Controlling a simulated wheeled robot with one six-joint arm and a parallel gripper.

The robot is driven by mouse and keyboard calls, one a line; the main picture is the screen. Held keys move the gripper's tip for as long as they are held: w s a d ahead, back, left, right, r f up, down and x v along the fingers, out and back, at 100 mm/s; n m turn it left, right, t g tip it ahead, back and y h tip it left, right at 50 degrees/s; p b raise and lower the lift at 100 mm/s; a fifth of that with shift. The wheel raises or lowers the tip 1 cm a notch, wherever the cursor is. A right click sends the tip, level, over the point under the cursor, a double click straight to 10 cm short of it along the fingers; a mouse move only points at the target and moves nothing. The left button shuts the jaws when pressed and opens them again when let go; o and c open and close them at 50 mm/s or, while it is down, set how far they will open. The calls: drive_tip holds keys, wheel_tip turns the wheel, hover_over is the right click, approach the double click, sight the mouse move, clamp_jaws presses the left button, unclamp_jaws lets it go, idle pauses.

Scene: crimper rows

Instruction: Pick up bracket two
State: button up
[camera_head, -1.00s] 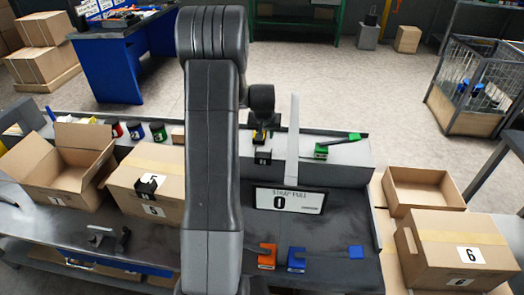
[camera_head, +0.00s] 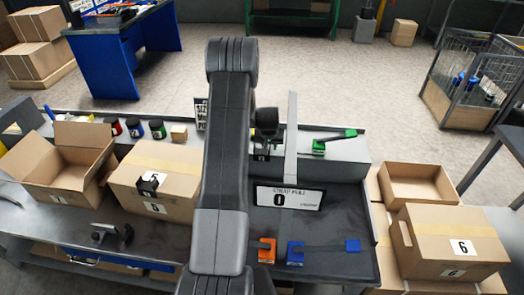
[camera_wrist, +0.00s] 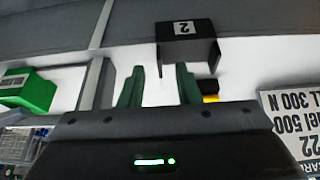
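Bracket two is a black, open-bottomed piece with a white label reading 2. It shows in the wrist view (camera_wrist: 187,52), just beyond my fingertips and a little to their right. In the head view a small black labelled piece (camera_head: 261,155), apparently the same bracket, sits on the raised grey shelf, partly below my wrist. My gripper (camera_wrist: 159,68) is open, with its two green-grey fingers apart and nothing between them. The right fingertip overlaps the bracket's lower edge in the picture; I cannot tell whether they touch.
A thin upright divider (camera_head: 291,135) stands right of the bracket, with a green clamp-like part (camera_head: 320,146) beyond it. A display panel (camera_head: 290,198) reading 0 stands in front. Orange (camera_head: 267,250) and blue (camera_head: 295,254) brackets lie nearer. Cardboard boxes (camera_head: 455,235) flank the bench.

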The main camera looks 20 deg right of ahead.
drive_tip(key=shift+w+d+f, duration=0.1)
drive_tip(key=shift+w+f, duration=0.05)
drive_tip(key=shift+f, duration=0.3)
clamp_jaws()
